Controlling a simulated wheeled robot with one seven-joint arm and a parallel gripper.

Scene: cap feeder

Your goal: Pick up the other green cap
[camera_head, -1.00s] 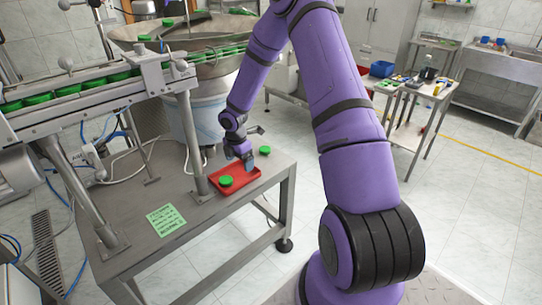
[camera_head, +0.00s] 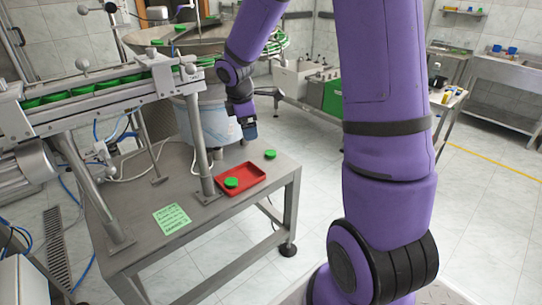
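One green cap (camera_head: 231,183) lies in the left part of the red tray (camera_head: 254,185) on the metal table. Another green cap (camera_head: 270,154) lies on the bare tabletop, just beyond the tray to the right. My gripper (camera_head: 249,133) hangs in the air above the far part of the table, up and to the left of the loose cap and apart from it. Its fingers are small and dark in this view, and I cannot make out whether they are open or shut. I see no cap at the fingers.
A conveyor (camera_head: 110,90) with several green caps runs above the table's left side, on metal posts. A large feeder bowl (camera_head: 200,45) stands behind. A green note (camera_head: 171,218) lies on the table's front. The tabletop around the loose cap is clear.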

